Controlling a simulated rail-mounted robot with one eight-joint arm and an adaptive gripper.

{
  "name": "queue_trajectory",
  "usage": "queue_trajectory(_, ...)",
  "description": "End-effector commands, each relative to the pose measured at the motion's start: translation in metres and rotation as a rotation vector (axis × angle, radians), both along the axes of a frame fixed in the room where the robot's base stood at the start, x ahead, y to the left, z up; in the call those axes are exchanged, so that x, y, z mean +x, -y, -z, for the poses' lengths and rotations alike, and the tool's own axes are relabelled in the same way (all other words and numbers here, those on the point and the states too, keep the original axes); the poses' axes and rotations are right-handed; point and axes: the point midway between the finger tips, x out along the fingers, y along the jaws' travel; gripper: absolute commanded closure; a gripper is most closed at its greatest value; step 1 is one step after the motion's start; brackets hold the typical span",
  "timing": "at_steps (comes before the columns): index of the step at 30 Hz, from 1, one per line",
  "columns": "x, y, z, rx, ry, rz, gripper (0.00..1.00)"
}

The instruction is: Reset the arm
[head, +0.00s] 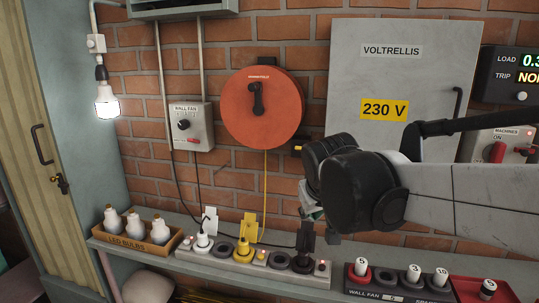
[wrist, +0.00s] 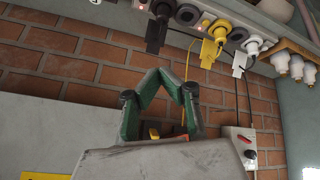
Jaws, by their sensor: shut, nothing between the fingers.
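My arm reaches in from the right in the head view, its black and white wrist in front of the brick wall and the grey 230 V cabinet (head: 400,75).
A socket strip (head: 225,262) with white, yellow and dark plugs runs along the shelf below my gripper. An LED bulb box (head: 158,247), wall fan switch (head: 190,125), orange cable reel (head: 285,110) and numbered plug panel (head: 400,292) surround it.

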Motion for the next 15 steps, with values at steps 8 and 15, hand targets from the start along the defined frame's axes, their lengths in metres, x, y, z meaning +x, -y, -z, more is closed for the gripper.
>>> queue_trajectory(8,-0.086,0.052,0.014,0.072,-0.009,0.082,1.0)
queue_trajectory(15,-0.154,0.081,0.039,0.134,-0.011,0.147,1.0)
